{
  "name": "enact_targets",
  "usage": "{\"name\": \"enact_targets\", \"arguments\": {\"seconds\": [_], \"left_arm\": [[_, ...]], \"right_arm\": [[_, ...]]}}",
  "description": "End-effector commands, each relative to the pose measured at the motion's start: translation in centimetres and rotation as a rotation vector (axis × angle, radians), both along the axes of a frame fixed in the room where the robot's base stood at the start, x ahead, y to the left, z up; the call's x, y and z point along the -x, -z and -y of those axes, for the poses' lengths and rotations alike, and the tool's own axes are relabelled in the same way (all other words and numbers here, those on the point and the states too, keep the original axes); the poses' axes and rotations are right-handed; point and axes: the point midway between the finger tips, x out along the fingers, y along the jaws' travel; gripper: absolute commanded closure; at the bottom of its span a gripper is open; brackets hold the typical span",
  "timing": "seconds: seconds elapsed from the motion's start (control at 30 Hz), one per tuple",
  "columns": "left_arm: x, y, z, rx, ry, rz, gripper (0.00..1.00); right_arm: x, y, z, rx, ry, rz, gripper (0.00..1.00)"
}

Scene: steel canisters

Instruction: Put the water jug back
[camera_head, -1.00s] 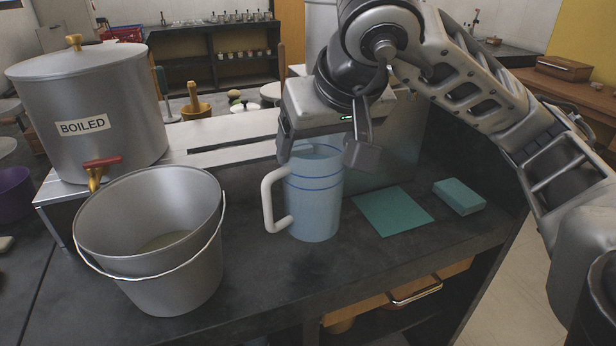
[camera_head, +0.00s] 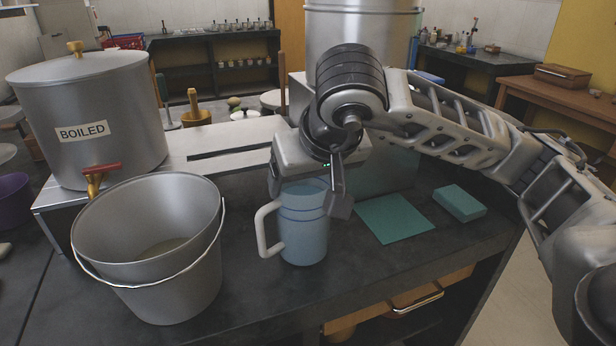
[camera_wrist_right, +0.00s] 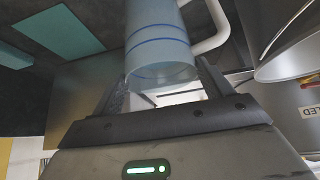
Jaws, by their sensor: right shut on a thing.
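The water jug (camera_head: 304,229) is light blue and see-through, with blue rings and a white handle on its left. It is upright over the dark counter, right of the steel bucket; I cannot tell whether its base touches the counter. My right gripper (camera_head: 308,196) comes down from above and is shut on the jug's upper part. In the right wrist view the jug (camera_wrist_right: 158,45) sits between the two fingers, with its handle to the right. A teal mat (camera_head: 394,219) lies flat to the right of the jug. My left gripper is not in view.
A steel bucket (camera_head: 147,245) with a wire handle stands close on the left. Behind it is a large canister (camera_head: 90,115) labelled BOILED with a brass tap. A teal block (camera_head: 459,203) lies right of the mat, near the counter's right edge.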

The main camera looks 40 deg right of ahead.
Motion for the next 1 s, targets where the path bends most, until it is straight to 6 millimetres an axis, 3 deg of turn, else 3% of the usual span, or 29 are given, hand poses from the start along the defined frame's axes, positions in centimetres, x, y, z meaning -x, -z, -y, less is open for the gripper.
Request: {"name": "enact_targets", "arguments": {"seconds": [0.07, 0.1, 0.17, 0.57, 1.0], "left_arm": [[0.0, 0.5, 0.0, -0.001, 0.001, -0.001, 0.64], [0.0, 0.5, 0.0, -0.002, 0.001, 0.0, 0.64], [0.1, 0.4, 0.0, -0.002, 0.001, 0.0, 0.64], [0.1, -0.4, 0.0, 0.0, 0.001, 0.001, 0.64], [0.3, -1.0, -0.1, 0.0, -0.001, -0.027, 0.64]], "right_arm": [[-0.1, 0.2, 0.0, 0.0, 0.001, 0.006, 0.93], [0.0, 0.4, 0.0, 0.0, 0.0, 0.0, 0.19], [0.0, 0.3, 0.0, 0.0, 0.0, 0.0, 0.02], [0.2, -0.7, -0.1, 0.0, -0.001, 0.002, 0.0], [5.0, -8.6, -1.2, 0.002, -0.002, 0.006, 0.0]]}}
